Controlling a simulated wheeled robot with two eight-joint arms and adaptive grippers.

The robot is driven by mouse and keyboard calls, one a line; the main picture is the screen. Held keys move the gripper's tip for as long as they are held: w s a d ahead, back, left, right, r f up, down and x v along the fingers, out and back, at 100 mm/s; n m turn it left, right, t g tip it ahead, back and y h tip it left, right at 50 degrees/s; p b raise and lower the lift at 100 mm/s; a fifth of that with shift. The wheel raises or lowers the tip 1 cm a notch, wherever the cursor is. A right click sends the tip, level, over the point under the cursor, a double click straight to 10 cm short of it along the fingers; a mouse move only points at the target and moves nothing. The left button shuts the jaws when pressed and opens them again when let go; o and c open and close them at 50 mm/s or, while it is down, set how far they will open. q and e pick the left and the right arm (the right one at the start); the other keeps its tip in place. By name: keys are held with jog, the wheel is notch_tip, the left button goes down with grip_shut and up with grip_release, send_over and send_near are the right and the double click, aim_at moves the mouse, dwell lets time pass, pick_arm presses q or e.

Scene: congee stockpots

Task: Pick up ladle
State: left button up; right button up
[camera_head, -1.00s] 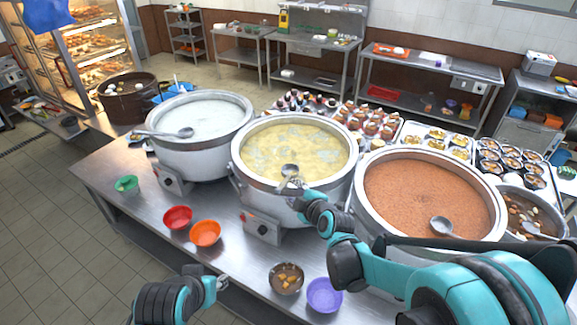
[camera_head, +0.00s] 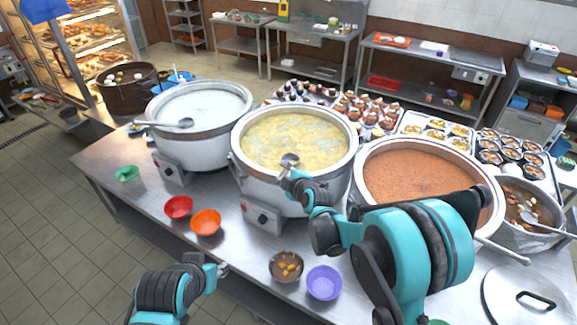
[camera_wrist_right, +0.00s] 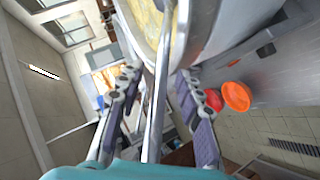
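The middle pot (camera_head: 240,172) holds pale yellow congee, with a metal ladle (camera_head: 289,158) whose bowl shows near the front rim. My right gripper (camera_head: 290,180) is at that front rim, close to the ladle. In the right wrist view, the ladle's long handle (camera_wrist_right: 155,110) runs between the two spread fingers of my right gripper (camera_wrist_right: 158,88), with gaps on both sides. My left gripper (camera_head: 218,270) is low at the table's front edge, away from the pots. Its fingers are too small to read.
A white-congee pot (camera_head: 200,150) with a ladle (camera_head: 170,123) stands left; a brown-congee pot (camera_head: 400,170) stands right, partly behind my arm. Red (camera_head: 178,207), orange (camera_head: 206,222) and purple (camera_head: 324,283) bowls line the front. A lid (camera_head: 500,290) lies at lower right.

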grip_shut()
jog(key=shift+r, duration=0.15)
